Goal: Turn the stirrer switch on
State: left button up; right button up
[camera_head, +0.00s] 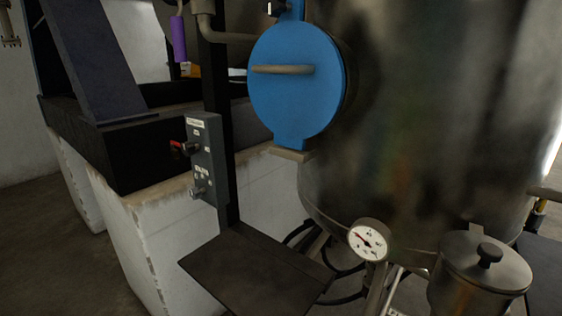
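A dark grey switch box (205,160) is mounted on a black upright post left of the large metal tank. Its upper control (190,147) has a red lever or knob pointing left, with a small white label above it. Its lower control (197,192) is a small metallic knob or switch with white markings beside it. The lettering is too small to read, so I cannot tell which control is the stirrer switch or how it is set. Neither of my grippers is in view.
A steel tank (420,110) fills the right, with a blue round hatch (295,85) and handle. A dial gauge (368,240) and lidded metal pot (484,268) stand low right. A dark plate (255,270) juts out below the box. A white block wall (150,240) stands behind.

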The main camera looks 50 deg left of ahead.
aim_at(189, 149)
jog(key=u, duration=2.05)
